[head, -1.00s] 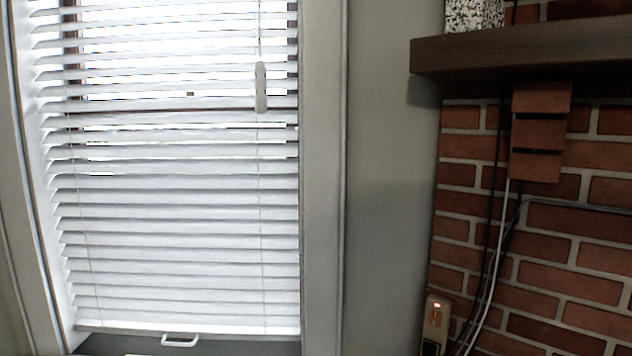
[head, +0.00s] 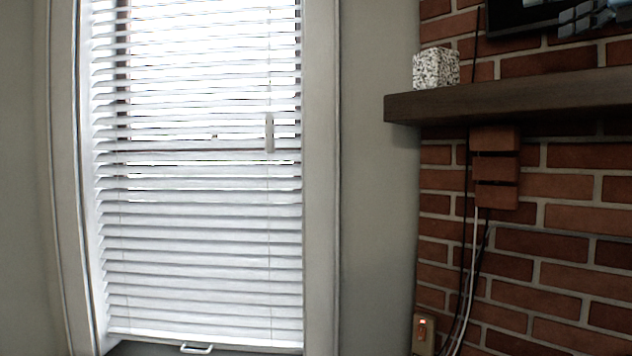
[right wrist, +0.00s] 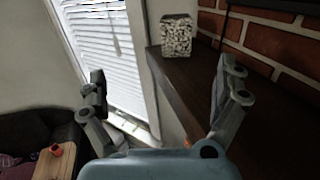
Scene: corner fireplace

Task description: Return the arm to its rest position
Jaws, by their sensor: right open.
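My right gripper (right wrist: 163,92) shows in the right wrist view with its two fingers spread wide apart. Nothing is between the fingers. It is in front of the window and close to the dark mantel shelf (right wrist: 192,80), with the right finger overlapping the shelf in the picture. Whether it touches the shelf I cannot tell. My left gripper is in no view.
The mantel (head: 500,98) juts from the brick wall (head: 570,185) at right, with a speckled black-and-white box (head: 436,69) on it. A window with white blinds (head: 200,220) is at left. A dark couch (right wrist: 35,130) and wooden board (right wrist: 55,162) lie lower left in the wrist view.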

